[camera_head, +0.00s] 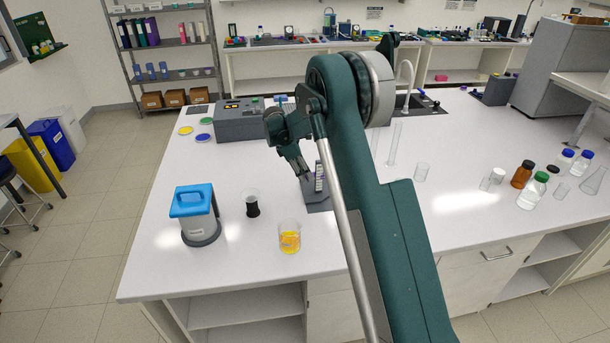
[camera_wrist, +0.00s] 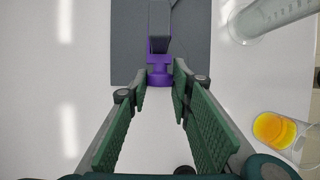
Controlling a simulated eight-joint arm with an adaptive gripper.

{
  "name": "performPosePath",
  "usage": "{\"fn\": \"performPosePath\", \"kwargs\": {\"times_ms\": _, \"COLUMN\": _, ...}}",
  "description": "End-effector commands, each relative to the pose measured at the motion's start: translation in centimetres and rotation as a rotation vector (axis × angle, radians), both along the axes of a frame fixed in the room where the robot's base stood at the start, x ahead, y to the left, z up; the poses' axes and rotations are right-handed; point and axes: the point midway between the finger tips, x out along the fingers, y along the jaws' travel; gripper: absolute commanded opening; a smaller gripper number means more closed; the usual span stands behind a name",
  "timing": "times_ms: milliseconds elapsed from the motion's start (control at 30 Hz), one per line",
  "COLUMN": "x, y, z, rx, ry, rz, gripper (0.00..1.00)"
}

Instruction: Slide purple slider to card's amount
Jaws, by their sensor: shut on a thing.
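The purple slider (camera_wrist: 159,72) sits at the front of a dark grey upright on the rig's flat grey base (camera_wrist: 128,60). My gripper (camera_wrist: 161,78) has its green fingers on either side of the slider and is shut on it. In the head view my gripper (camera_head: 305,176) reaches down to the rig (camera_head: 318,204), which stands on the white bench beside my arm. A pale panel with dark marks (camera_head: 319,177) shows on the rig, too small to read. The purple slider cannot be made out in the head view. I cannot make out a card or its amount.
A beaker of yellow liquid (camera_head: 290,240), a dark-filled glass (camera_head: 252,206) and a blue-topped device (camera_head: 196,212) stand left of the rig. A tall glass cylinder (camera_head: 394,144) and small beaker (camera_head: 421,172) stand right.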

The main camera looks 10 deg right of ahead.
Motion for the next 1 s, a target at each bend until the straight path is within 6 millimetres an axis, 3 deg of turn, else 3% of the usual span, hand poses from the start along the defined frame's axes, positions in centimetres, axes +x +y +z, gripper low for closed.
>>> {"fn": "performPosePath", "kwargs": {"times_ms": 400, "x": 0.0, "y": 0.0, "z": -4.4, "rx": 0.000, "ry": 0.000, "rz": 0.000, "gripper": 0.00}}
{"fn": "performPosePath", "kwargs": {"times_ms": 767, "x": 0.0, "y": 0.0, "z": -4.7, "rx": 0.000, "ry": 0.000, "rz": 0.000, "gripper": 0.00}}
{"fn": "performPosePath", "kwargs": {"times_ms": 800, "x": 0.0, "y": 0.0, "z": -4.7, "rx": 0.000, "ry": 0.000, "rz": 0.000, "gripper": 0.23}}
{"fn": "performPosePath", "kwargs": {"times_ms": 900, "x": 0.0, "y": 0.0, "z": -4.7, "rx": 0.000, "ry": 0.000, "rz": 0.000, "gripper": 0.37}}
{"fn": "performPosePath", "kwargs": {"times_ms": 1000, "x": 0.0, "y": 0.0, "z": -4.7, "rx": 0.000, "ry": 0.000, "rz": 0.000, "gripper": 0.37}}
